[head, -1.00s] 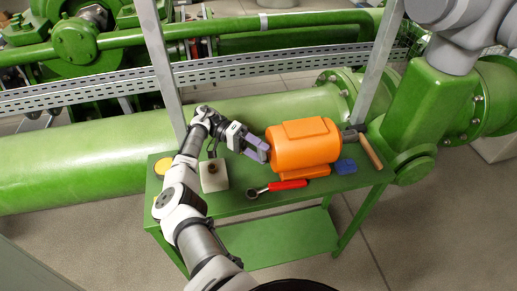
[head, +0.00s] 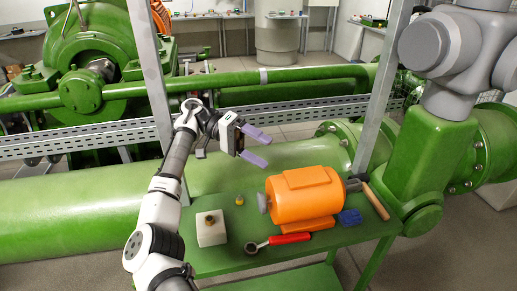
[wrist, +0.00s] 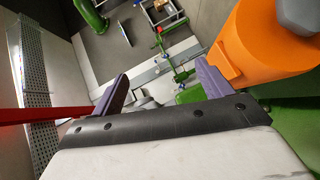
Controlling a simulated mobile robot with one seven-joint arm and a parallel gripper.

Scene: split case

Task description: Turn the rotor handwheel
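The orange motor (head: 300,195) lies on the green bench. A small grey knob-like piece (head: 263,203), which looks like the rotor handwheel, sits on its left end. My gripper (head: 267,153) is open and empty, above and a little left of the motor, with its purple fingers apart from the handwheel. In the wrist view, both fingers of my gripper (wrist: 161,70) are spread with nothing between them. The motor (wrist: 265,45) fills the upper right there, with a grey part at its end, partly cut off by the frame.
On the green bench (head: 225,262) are a white block (head: 211,228), a small brass piece (head: 240,200), a red-handled wrench (head: 288,239), a blue item (head: 350,217) and a hammer (head: 375,201). A metal post (head: 155,85) and green pipe (head: 60,215) stand close behind.

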